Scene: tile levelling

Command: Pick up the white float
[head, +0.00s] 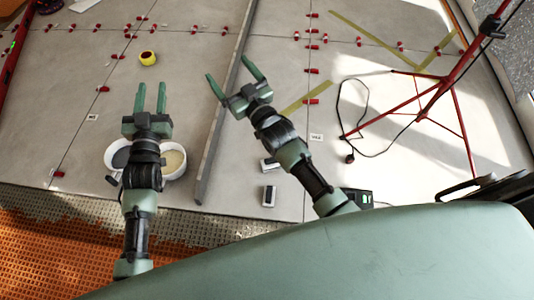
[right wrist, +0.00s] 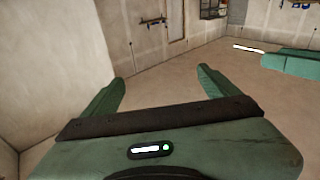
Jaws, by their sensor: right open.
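Two small white-and-grey pieces lie on the tiles between my right arm and the long grey bar: one nearer (head: 269,196) and one farther (head: 269,164), partly against my arm. Either may be the white float; they are too small to tell. My right gripper (head: 227,67) is open and empty above the tiles, well beyond both pieces. It also shows open in the right wrist view (right wrist: 160,92), with nothing between its fingers. My left gripper (head: 151,92) is open and empty, left of the bar, with its wrist over two white tubs.
The white tubs (head: 117,166) are partly hidden by my left wrist. A long grey bar (head: 222,115) lies across the floor. A yellow tape roll (head: 148,58) and several red clips lie farther back. A red tripod (head: 440,88) and black cable stand right. Tiles between are mostly free.

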